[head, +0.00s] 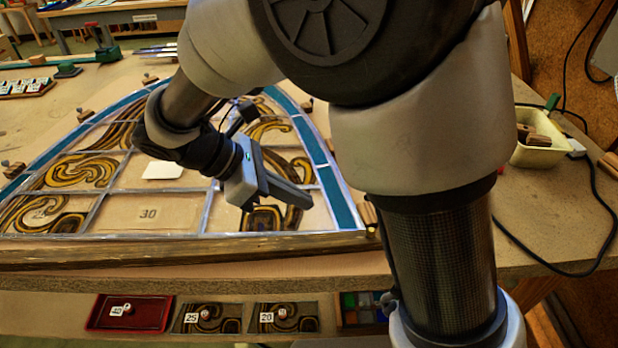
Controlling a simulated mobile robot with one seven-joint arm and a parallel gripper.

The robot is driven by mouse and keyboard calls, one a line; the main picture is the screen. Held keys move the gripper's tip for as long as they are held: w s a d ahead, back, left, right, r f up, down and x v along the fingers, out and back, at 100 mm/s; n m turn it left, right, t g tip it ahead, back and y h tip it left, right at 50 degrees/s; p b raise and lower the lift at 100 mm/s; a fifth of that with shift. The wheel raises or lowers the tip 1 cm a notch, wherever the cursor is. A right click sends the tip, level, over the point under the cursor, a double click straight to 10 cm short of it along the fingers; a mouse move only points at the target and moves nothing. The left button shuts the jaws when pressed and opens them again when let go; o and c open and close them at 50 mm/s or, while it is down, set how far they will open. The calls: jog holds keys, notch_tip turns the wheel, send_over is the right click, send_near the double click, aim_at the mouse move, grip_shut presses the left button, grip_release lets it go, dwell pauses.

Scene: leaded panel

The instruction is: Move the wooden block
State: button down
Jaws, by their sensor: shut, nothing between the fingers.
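Several small wooden blocks are in view, and I cannot tell which one the task means. One block (369,215) sits at the panel's near right corner, partly hidden by my arm. Others sit along the panel's edge, at the left (14,170), the upper left (84,115) and the far right side (307,106). My gripper (308,201) is shut and empty. It is over the right part of the leaded panel (150,212), left of the corner block and apart from it.
The panel has blue border glass, brown swirls and pale plain panes, one marked 30. A wooden strip (180,251) runs along its near edge. A cream tub (540,153) holding brown pieces stands at the right, beside a black cable (595,190). Numbered pieces lie below the bench.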

jog(key=b, duration=0.2)
send_near(349, 221)
jog(key=x, duration=0.4)
jog(key=shift+d+f, duration=0.1)
jog(key=shift+f, duration=0.35)
jog(key=shift+w+d+r, duration=0.1)
jog(key=shift+w+d, duration=0.05)
jog(key=shift+d, duration=0.45)
jog(key=shift+w+d+r, duration=0.1)
jog(key=shift+w+d, duration=0.05)
jog(key=shift+d, duration=0.45)
jog(key=shift+w+d, duration=0.1)
jog(key=shift+d, duration=0.45)
jog(key=shift+d+r, duration=0.1)
jog(key=shift+d, duration=0.15)
jog(key=d, duration=0.2)
jog(key=w+d+p, duration=0.1)
jog(key=d, duration=0.1)
jog(key=shift+d, duration=0.4)
jog(key=shift+a+p, duration=0.1)
jog(key=shift+p, duration=0.2)
